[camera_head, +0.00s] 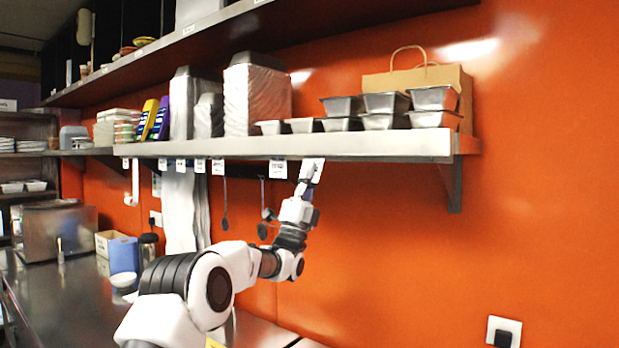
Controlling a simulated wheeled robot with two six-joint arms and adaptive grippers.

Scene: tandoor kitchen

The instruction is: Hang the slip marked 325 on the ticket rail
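My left arm reaches up from the bottom of the head view. Its gripper (308,186) is just under the front edge of the shelf. It appears shut on a white slip (313,168), whose top is against the ticket rail (240,156) along the shelf edge. The slip is slightly tilted, and its number is too small to read. I cannot tell whether the rail grips it. Another slip (278,168) hangs just to its left. More slips (218,166) hang further left. My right gripper is out of view.
The shelf carries metal pans (385,103), a paper bag (425,75) and stacked containers. A shelf bracket (455,187) stands to the right. Utensils (225,205) hang below the shelf on the left. The orange wall (400,260) right of the gripper is clear.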

